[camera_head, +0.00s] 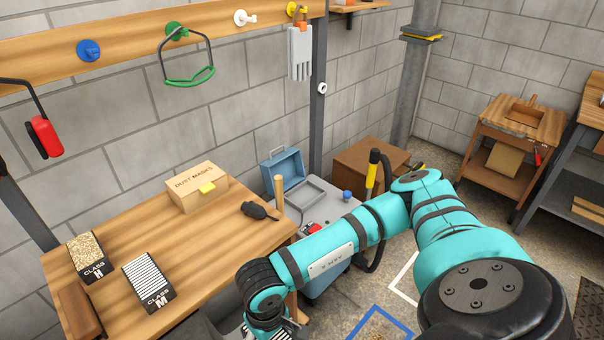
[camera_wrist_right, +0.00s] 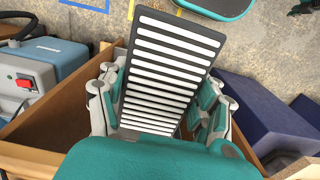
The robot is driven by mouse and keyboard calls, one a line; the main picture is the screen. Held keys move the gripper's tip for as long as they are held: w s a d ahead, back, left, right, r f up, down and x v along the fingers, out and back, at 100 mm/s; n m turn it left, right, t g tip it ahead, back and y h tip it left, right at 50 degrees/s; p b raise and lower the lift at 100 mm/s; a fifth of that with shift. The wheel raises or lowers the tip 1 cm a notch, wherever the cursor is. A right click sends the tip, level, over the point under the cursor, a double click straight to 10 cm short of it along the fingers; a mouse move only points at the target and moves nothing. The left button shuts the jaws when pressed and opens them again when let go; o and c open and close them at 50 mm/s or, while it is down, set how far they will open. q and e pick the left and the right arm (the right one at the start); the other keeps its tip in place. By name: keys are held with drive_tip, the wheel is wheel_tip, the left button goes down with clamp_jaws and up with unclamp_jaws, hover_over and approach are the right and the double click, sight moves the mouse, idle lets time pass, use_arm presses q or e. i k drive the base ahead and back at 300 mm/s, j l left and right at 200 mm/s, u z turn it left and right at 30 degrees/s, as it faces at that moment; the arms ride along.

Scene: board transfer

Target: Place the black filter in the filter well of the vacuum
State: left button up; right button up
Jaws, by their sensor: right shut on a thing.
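My right gripper (camera_wrist_right: 160,104) is shut on a black-framed filter (camera_wrist_right: 178,50) with white pleats, its fingers on the two long sides. In the head view my right wrist hides most of this filter, and only a striped bit shows at the bottom edge. The vacuum (camera_head: 342,208), grey on top with a blue body, stands beyond the table's right end. Its blue lid (camera_head: 284,170) is raised, and the filter well (camera_head: 300,197) shows as a rectangular frame. In the wrist view the vacuum (camera_wrist_right: 62,58) is at the left, apart from the filter. My left gripper is not in view.
On the wooden table (camera_head: 215,245) lie a CLASS H filter (camera_head: 86,252), a CLASS M filter (camera_head: 147,279), a dust mask box (camera_head: 197,187) and a dark brush-like tool (camera_head: 258,211). A yellow-tipped black hose (camera_head: 373,165) rises beside the vacuum, near my right arm.

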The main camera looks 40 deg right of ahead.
sight(305, 198)
drive_tip(key=l+u, duration=0.1)
drive_tip(key=l, duration=0.65)
drive_tip(key=l+u, duration=0.15)
drive_tip(key=l, duration=0.4)
drive_tip(key=l+u, duration=0.2)
drive_tip(key=l, duration=0.35)
drive_tip(key=k+l+u, duration=0.15)
drive_tip(key=l, duration=0.35)
drive_tip(key=l+u, duration=0.15)
drive_tip(key=l, duration=0.4)
drive_tip(key=k+l+u, duration=0.2)
drive_tip(key=l, duration=0.3)
drive_tip(key=i+l+u, duration=0.1)
drive_tip(key=l, duration=0.3)
drive_tip(key=i+l, duration=0.1)
drive_tip(key=l, duration=0.3)
drive_tip(key=i+u, duration=0.05)
